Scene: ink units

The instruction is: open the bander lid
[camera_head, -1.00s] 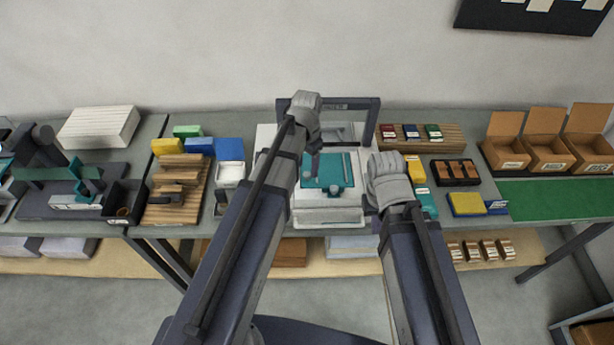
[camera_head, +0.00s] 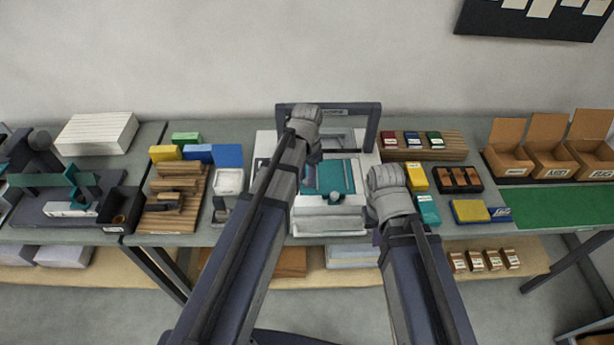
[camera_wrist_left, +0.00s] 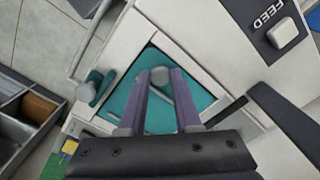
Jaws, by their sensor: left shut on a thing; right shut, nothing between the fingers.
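The bander is a white machine (camera_head: 330,226) on the middle table, with a teal panel (camera_head: 341,172) on top under a dark arch (camera_head: 375,130). A small grey knob (camera_head: 335,197) sits at the panel's front edge. It also shows in the left wrist view (camera_wrist_left: 85,93). My left gripper (camera_wrist_left: 160,88) is over the teal panel, shut on a grey rounded knob (camera_wrist_left: 159,74) between its purple fingertips. In the head view my left arm hides its fingers. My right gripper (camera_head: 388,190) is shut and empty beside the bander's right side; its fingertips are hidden.
A grey FEED button (camera_wrist_left: 283,33) is on the bander. Yellow (camera_head: 416,178) and teal boxes (camera_head: 427,208) lie close to the right gripper. A wooden rack (camera_head: 177,207) and a white holder (camera_head: 229,181) stand to the left. Open cardboard boxes (camera_head: 555,158) are at far right.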

